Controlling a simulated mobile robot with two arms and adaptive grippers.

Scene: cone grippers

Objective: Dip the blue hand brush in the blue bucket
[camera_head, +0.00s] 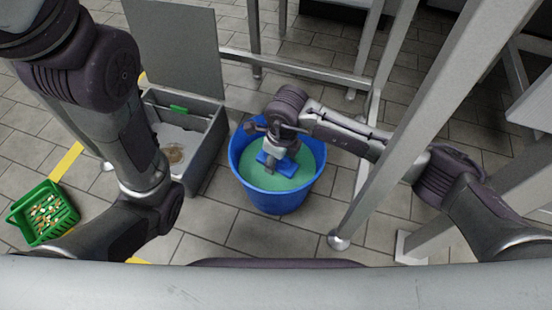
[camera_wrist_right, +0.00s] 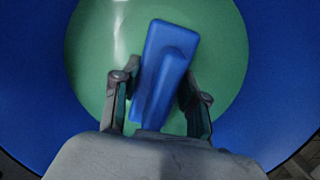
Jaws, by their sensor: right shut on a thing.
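The blue bucket (camera_head: 277,203) stands on the tiled floor in the middle of the head view, with green liquid (camera_head: 306,163) inside. My right gripper (camera_head: 274,161) points down into the bucket's mouth and is shut on the blue hand brush (camera_head: 283,166). In the right wrist view the brush (camera_wrist_right: 168,62) sits between the two fingers of the gripper (camera_wrist_right: 158,88), over the green liquid. I cannot tell whether its underside touches the liquid. My left arm comes in from the left, but its gripper is outside the head view.
A grey open bin (camera_head: 206,150) with a raised lid stands left of the bucket, with a green item (camera_head: 179,109) and a brown patch inside. A green basket (camera_head: 42,213) of small pieces sits at far left. Metal frame legs (camera_head: 400,130) stand close on the right.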

